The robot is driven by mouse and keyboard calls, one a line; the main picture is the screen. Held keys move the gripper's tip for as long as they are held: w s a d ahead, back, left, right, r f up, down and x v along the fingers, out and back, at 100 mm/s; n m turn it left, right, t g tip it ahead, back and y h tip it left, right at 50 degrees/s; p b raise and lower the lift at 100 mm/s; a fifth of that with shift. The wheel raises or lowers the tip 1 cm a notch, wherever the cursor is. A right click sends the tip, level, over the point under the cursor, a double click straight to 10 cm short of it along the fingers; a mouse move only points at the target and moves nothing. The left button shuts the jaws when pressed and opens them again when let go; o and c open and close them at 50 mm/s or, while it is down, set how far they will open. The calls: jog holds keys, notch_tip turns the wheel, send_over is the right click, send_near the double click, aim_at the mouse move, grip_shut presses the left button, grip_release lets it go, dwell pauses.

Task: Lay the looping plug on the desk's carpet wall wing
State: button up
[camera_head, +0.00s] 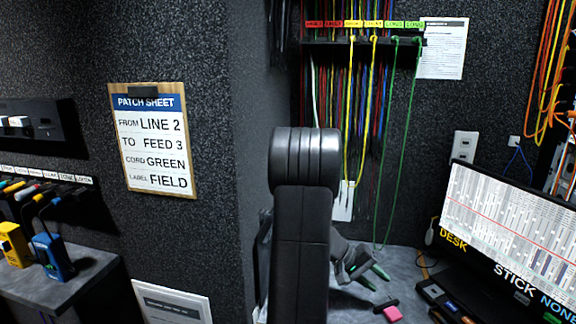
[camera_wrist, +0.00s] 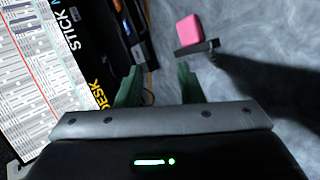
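A small plug with a pink block and a dark bar, likely the looping plug (camera_head: 393,313), is at the lower right of the head view, on or just above the grey desk. In the wrist view the plug (camera_wrist: 190,30) is beyond my fingertips, slightly right of the gap. My gripper (camera_head: 374,278) hangs low over the grey desk top (camera_head: 350,298). In the wrist view my gripper (camera_wrist: 160,86) has its green fingers apart with nothing between them. The bare grey desk (camera_wrist: 265,75) runs to the right there. My arm hides part of the desk; no wing is labelled.
A monitor (camera_head: 510,225) and black panel gear (camera_head: 445,300) stand at the right. Yellow and green cords (camera_head: 405,120) hang from a rack above the desk. A patch sheet (camera_head: 150,140) is on the dark carpeted wall. A left-hand shelf holds yellow and blue blocks (camera_head: 52,258).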

jog(key=b, duration=0.2)
send_over(387, 308)
jog(key=f, duration=0.5)
jog(key=shift+a+f, duration=0.35)
jog(key=shift+a, duration=0.05)
jog(key=shift+d+f, duration=0.3)
jog(key=shift+d, duration=0.1)
jog(key=shift+r, duration=0.1)
